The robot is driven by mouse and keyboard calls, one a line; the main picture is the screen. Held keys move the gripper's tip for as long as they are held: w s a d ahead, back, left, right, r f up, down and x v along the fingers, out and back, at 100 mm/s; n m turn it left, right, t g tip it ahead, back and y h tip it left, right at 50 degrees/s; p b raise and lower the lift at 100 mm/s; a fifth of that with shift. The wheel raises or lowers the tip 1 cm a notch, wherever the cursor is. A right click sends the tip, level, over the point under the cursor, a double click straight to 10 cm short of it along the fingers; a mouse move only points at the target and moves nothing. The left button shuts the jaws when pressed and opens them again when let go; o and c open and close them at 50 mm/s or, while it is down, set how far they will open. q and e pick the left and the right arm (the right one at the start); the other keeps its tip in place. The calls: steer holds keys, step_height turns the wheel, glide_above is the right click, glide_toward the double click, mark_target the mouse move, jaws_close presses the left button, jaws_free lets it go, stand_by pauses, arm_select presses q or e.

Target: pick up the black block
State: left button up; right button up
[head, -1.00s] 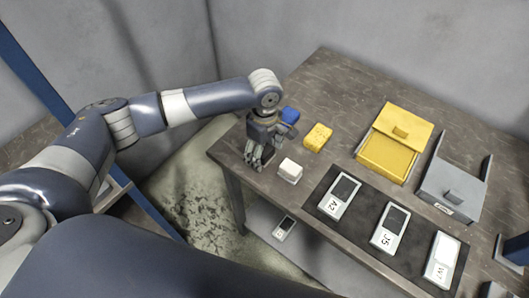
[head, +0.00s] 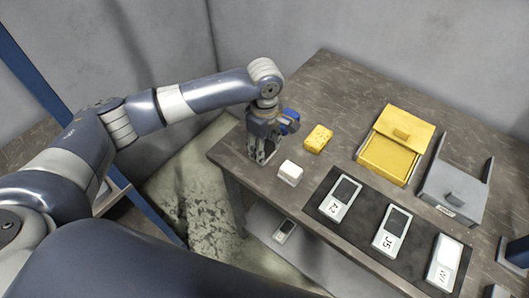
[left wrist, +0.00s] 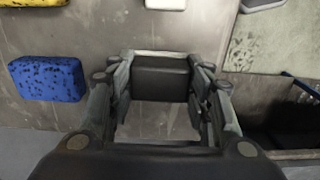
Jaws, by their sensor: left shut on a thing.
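My left gripper (head: 263,157) is low over the near left corner of the table, pointing down. In the left wrist view its fingers (left wrist: 162,92) are shut on the black block (left wrist: 162,78), a dark rounded block held between the two fingertips. In the head view the gripper hides the block. I cannot tell whether the block is clear of the table top. My right gripper is not in view.
A blue sponge (head: 290,116) sits just behind the gripper, a yellow sponge (head: 318,138) and a white block (head: 290,172) to its right. Labelled devices lie on a dark mat (head: 365,237). A yellow bin (head: 388,158) and a grey bin (head: 455,190) stand farther right.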

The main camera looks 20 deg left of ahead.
arm_select(q)
steer(key=s+a+r+b, duration=0.1)
steer(key=s+r, duration=0.1)
steer(key=s, duration=1.4)
steer(key=shift+a+r+b, duration=0.15)
steer(key=shift+b, duration=0.15)
steer(key=o, duration=0.5)
steer(key=c, duration=0.4)
